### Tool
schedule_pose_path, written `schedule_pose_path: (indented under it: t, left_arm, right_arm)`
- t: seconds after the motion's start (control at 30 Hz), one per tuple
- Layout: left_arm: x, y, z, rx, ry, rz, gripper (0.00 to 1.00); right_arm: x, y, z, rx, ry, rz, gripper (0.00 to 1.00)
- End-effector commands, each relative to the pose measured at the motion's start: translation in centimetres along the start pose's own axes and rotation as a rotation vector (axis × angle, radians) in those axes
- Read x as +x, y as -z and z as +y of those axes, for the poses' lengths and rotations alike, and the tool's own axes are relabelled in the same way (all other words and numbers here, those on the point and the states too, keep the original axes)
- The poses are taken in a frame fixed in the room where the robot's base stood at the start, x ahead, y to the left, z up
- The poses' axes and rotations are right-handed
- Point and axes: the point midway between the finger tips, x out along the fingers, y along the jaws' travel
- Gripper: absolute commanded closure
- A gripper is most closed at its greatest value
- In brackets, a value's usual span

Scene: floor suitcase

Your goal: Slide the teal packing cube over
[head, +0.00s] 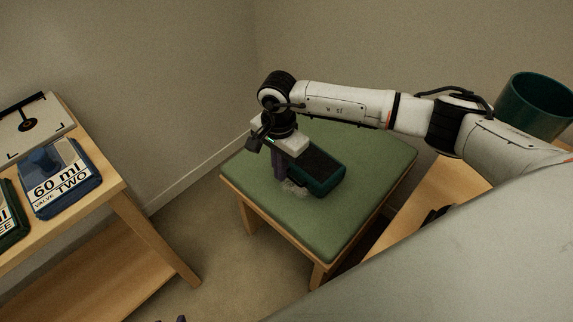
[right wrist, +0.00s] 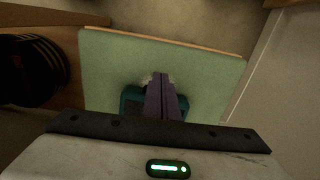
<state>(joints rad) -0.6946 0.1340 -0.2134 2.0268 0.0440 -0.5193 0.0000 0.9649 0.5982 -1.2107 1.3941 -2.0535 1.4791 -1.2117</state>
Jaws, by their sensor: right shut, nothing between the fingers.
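The teal packing cube (head: 325,180), with a dark top panel, lies on the green padded top of a wooden stool (head: 350,222). In the right wrist view it shows on both sides of the fingers (right wrist: 127,101), partly hidden behind them. My right gripper (head: 281,180) points down at the cube's left end in the head view. Its fingers are shut with nothing between them, close beside the cube; I cannot tell whether they touch it. A small whitish patch (head: 294,188) shows by the fingertips. A dark tip at the head view's bottom edge may be my left gripper (head: 176,319).
A dark green bin (head: 535,105) stands at right. The stool's front part is clear; walls stand behind it.

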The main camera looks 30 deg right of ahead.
Motion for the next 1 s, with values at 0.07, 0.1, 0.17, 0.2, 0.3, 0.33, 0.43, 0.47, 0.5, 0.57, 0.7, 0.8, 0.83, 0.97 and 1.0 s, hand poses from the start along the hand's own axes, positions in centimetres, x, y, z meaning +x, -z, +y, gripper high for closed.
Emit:
schedule_pose_path:
  t: [0.07, 0.1, 0.17, 0.2, 0.3, 0.33, 0.43, 0.47, 0.5, 0.57, 0.7, 0.8, 0.83, 0.97, 1.0]
  left_arm:
    - [0.0, -0.2, 0.2, -0.007, -0.004, -0.003, 0.69]
    - [0.1, -0.3, 0.2, -0.007, -0.004, -0.003, 0.69]
    - [0.2, -0.3, 0.1, -0.006, -0.004, -0.002, 0.69]
    - [0.2, -0.4, 0.1, -0.006, -0.004, -0.002, 0.69]
    - [0.4, -0.5, 0.1, -0.005, -0.004, -0.001, 0.69]
    - [0.5, -0.6, 0.1, -0.005, -0.004, -0.001, 0.69]
    - [0.7, -0.8, 0.0, -0.005, -0.005, 0.000, 0.69]
    - [0.7, -0.8, 0.0, -0.005, -0.005, 0.000, 0.69]
    - [0.8, -0.9, 0.0, -0.005, -0.005, 0.000, 0.69]
    - [0.7, -0.8, 0.0, -0.005, -0.005, 0.000, 0.69]
    - [0.7, -0.8, 0.0, -0.005, -0.005, 0.000, 0.69]
    - [0.7, -0.8, 0.0, -0.006, -0.005, 0.001, 0.69]
    - [0.7, -0.8, 0.0, -0.006, -0.005, 0.001, 0.69]
    - [0.7, -0.8, 0.0, -0.006, -0.005, 0.001, 0.69]
    - [0.7, -0.8, 0.0, -0.006, -0.005, 0.001, 0.69]
  right_arm:
    - [1.0, 0.0, 0.2, 0.001, -0.006, 0.001, 1.00]
    - [1.6, 0.0, 0.1, 0.001, -0.005, 0.001, 1.00]
    - [2.6, 0.0, 0.2, 0.001, -0.006, 0.000, 1.00]
    - [3.5, -0.1, 0.2, 0.001, -0.006, -0.001, 1.00]
    - [5.7, -0.1, 0.2, 0.002, -0.006, -0.001, 1.00]
    - [6.3, -0.1, 0.1, 0.002, -0.005, -0.002, 1.00]
    - [8.5, -0.1, 0.1, 0.003, -0.004, -0.002, 1.00]
    - [9.1, -0.1, 0.1, 0.003, -0.003, -0.002, 1.00]
    - [9.8, -0.1, 0.1, 0.003, -0.003, -0.002, 1.00]
    - [10.0, 0.8, 0.0, 0.007, 0.001, 0.000, 1.00]
    - [9.8, 2.8, 0.0, 0.005, 0.001, 0.000, 1.00]
    - [9.8, 3.6, 0.0, 0.004, 0.001, 0.000, 1.00]
    - [9.8, 3.7, 0.0, 0.003, 0.001, -0.001, 1.00]
    - [9.8, 4.0, 0.0, 0.001, 0.001, -0.001, 1.00]
    - [9.8, 4.0, 0.0, 0.001, 0.001, -0.001, 1.00]
